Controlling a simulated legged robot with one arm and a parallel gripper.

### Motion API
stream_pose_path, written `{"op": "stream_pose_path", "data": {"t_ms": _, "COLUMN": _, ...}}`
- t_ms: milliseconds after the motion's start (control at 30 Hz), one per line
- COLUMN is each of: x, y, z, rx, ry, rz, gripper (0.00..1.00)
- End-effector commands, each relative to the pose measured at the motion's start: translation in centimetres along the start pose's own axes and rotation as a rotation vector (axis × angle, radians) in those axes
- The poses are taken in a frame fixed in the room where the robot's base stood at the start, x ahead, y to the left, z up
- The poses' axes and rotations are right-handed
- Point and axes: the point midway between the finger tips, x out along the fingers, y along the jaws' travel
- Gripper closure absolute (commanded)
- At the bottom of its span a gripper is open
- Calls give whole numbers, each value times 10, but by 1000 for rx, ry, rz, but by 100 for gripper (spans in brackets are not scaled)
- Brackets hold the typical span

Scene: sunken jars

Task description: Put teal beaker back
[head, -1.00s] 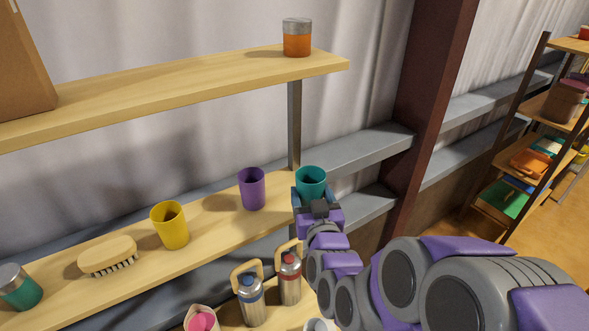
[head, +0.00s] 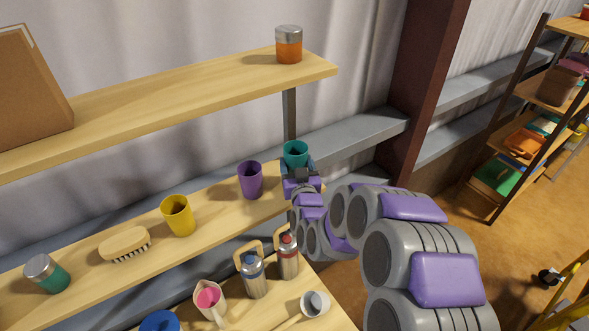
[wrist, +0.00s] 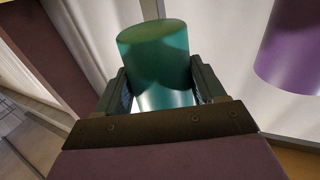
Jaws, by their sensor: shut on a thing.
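The teal beaker (head: 295,153) is at the right end of the middle shelf (head: 215,213) in the head view, upright. My gripper (head: 300,176) is shut on it. In the wrist view the teal beaker (wrist: 154,60) stands between the two fingers (wrist: 163,92), which press on its sides. Its base is hidden in the head view by my gripper, so I cannot tell whether it touches the shelf. A purple beaker (head: 250,180) stands just left of it, apart, and shows at the right edge of the wrist view (wrist: 292,50).
An orange jar (head: 289,45) is on the upper shelf (head: 190,98). Flasks (head: 252,274) and a pitcher (head: 210,302) stand below. A dark red post (head: 425,85) rises at right.

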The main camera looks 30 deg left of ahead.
Motion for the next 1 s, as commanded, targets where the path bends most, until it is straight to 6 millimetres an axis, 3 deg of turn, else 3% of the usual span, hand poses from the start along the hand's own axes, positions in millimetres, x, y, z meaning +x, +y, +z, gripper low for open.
{"op": "stream_pose_path", "data": {"t_ms": 167, "x": 12, "y": -7, "z": 6, "rx": -4, "ry": -6, "rz": -2, "gripper": 73}}
{"op": "stream_pose_path", "data": {"t_ms": 500, "x": 10, "y": -2, "z": 38, "rx": -1, "ry": -4, "rz": -2, "gripper": 73}}
{"op": "stream_pose_path", "data": {"t_ms": 867, "x": 9, "y": -4, "z": 42, "rx": -3, "ry": -3, "rz": -3, "gripper": 73}}
{"op": "stream_pose_path", "data": {"t_ms": 900, "x": 10, "y": -5, "z": 42, "rx": -3, "ry": -3, "rz": -3, "gripper": 28}}
{"op": "stream_pose_path", "data": {"t_ms": 1000, "x": 11, "y": -6, "z": 42, "rx": -3, "ry": -3, "rz": -3, "gripper": 18}}
